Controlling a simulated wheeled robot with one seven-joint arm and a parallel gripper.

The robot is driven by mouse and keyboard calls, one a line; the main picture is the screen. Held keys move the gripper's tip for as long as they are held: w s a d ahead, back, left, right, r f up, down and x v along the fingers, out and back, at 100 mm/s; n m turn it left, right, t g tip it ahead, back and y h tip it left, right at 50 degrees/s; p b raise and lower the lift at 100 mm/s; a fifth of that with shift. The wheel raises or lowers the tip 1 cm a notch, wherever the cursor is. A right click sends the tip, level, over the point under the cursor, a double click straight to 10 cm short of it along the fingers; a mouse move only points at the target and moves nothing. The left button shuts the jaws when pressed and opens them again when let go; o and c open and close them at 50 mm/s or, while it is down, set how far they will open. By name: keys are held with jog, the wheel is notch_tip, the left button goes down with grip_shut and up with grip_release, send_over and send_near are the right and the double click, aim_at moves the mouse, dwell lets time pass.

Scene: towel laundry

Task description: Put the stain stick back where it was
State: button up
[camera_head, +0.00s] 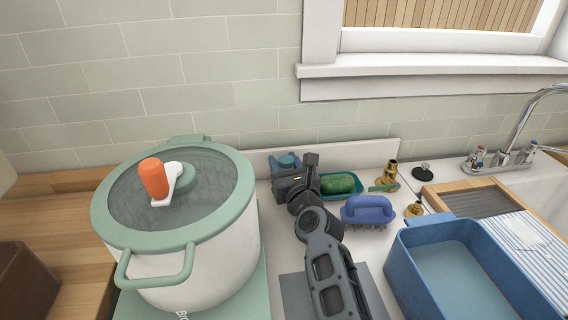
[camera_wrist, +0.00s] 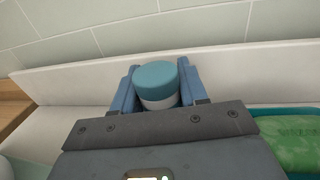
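A short white cylinder with a teal cap (camera_wrist: 157,84), which looks like the stain stick, stands between the blue fingers of my gripper (camera_wrist: 160,90). The fingers lie against both of its sides, and its lower part is hidden by the gripper body. In the head view the teal cap (camera_head: 287,160) shows at the back of the counter, close to the low white backsplash. My gripper (camera_head: 286,168) is around it there. Whether its base touches the counter is hidden.
A large pot (camera_head: 180,240) with an orange-and-white item (camera_head: 155,178) on its lid stands left. A purple brush (camera_head: 368,209), brass fittings (camera_head: 390,171) and a blue basin (camera_head: 403,262) stand further right.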

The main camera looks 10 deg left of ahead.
jog(key=o, duration=0.5)
jog(key=shift+c, duration=0.2)
jog(key=shift+r+p, duration=0.3)
jog(key=p+v, duration=0.3)
jog(key=v, duration=0.3)
jog(key=shift+s+d+f, duration=0.1)
jog(key=shift+s+f, duration=0.05)
jog(key=shift+s, duration=0.2)
jog(key=shift+s+d, duration=0.25)
jog(key=shift+s, duration=0.1)
